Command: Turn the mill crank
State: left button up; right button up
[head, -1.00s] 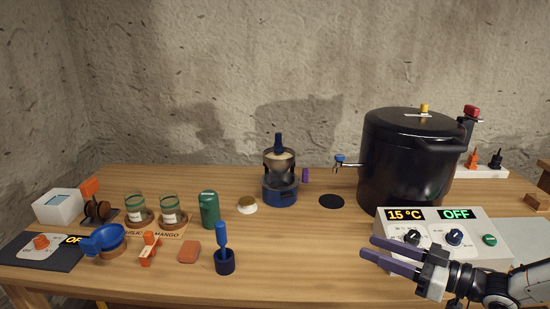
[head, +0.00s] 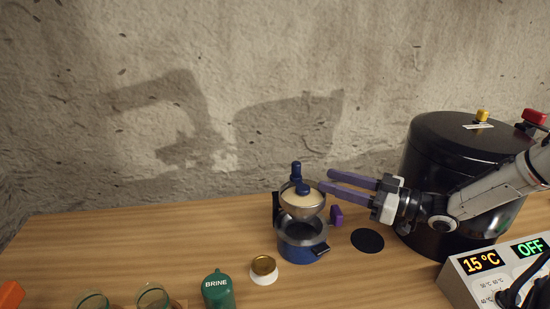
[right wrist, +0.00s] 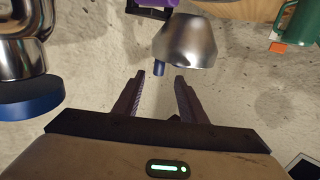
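The mill stands on the table with a blue base (head: 300,246), a pale-filled metal bowl (head: 301,207) above it and an upright blue knob (head: 296,172) on top, apparently the crank's. A purple part (head: 336,215) shows at its right side. My right gripper (head: 321,181) is open, its purple fingers pointing left, their tips just right of the knob and bowl. In the right wrist view, upside down, nothing is between the fingers (right wrist: 158,85); the metal bowl (right wrist: 187,42) and a blue knob (right wrist: 159,69) lie beyond them. My left gripper is not in view.
A large black pot (head: 440,165) stands right behind my right gripper. A control box (head: 485,275) reading 15 °C and OFF is at lower right. A green BRINE container (head: 218,290) and a gold-topped white piece (head: 264,270) stand left of the mill. A flat black disc (head: 367,241) lies right of it.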

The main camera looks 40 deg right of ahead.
aim_at(296, 176)
jog(key=b+x, duration=0.3)
jog(key=x, duration=0.7)
jog(key=shift+w, duration=0.35)
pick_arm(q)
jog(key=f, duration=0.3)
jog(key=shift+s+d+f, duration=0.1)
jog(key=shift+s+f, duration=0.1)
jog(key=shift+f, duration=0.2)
pick_arm(e)
jog(key=shift+a, duration=0.1)
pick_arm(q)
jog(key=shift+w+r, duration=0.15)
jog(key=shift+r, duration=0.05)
pick_arm(e)
grip_shut()
